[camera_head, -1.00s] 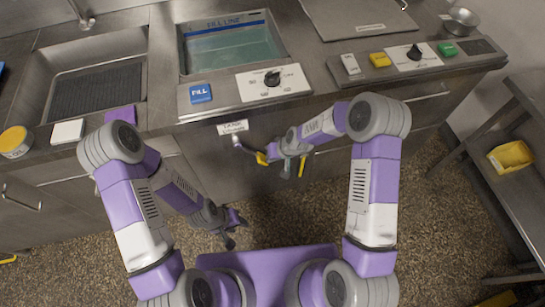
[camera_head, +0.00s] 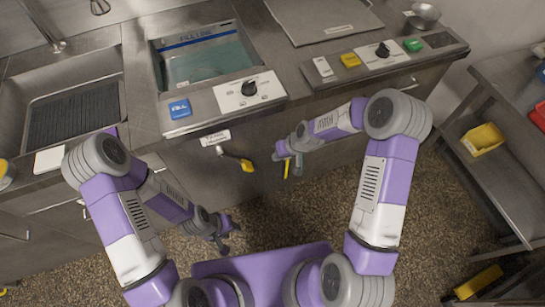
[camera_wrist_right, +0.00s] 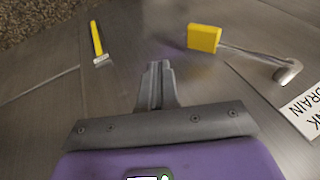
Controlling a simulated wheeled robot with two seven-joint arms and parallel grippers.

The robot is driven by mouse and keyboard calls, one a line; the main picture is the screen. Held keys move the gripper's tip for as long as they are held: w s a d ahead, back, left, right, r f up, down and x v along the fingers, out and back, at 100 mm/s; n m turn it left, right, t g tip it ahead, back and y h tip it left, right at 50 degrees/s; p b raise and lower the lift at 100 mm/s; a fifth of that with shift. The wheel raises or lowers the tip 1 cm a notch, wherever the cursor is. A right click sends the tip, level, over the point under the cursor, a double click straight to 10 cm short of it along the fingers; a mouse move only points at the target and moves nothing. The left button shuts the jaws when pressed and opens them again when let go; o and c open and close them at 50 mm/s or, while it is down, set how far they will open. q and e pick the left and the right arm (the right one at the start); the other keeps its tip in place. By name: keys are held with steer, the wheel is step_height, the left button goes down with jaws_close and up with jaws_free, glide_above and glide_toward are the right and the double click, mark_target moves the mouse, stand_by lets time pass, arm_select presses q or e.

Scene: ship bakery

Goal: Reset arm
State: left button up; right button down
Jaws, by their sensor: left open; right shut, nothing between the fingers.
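My right gripper (camera_head: 290,156) is in front of the counter's front panel, to the right of the yellow-ended tank drain lever (camera_head: 236,159). In the right wrist view its fingers (camera_wrist_right: 158,84) are shut together with nothing between them. The drain lever's yellow grip (camera_wrist_right: 204,37) is apart from the fingers there, to their upper right. My left gripper (camera_head: 223,236) hangs low over the speckled floor, left of centre, with its fingers apart and nothing seen in it.
A water-filled tank (camera_head: 205,62) and a sink (camera_head: 75,112) are set in the steel counter. A blue FILL button (camera_head: 180,109) and a dial panel (camera_head: 250,92) line its front edge. A shelf with a yellow bin (camera_head: 484,139) stands at right. The floor between is clear.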

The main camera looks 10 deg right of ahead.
stand_by(0.5)
steer(key=s+f+m+g+p, duration=0.1)
steer(key=s+f+m, duration=0.1)
steer(key=s, duration=0.8)
steer(key=s+a+f+m+g+p, duration=0.1)
steer(key=s+f+m, duration=0.1)
steer(key=s, duration=0.9)
steer(key=shift+s+f+h+p, duration=0.2)
steer(key=shift+f+h+p, duration=0.1)
steer(key=shift+f, duration=0.55)
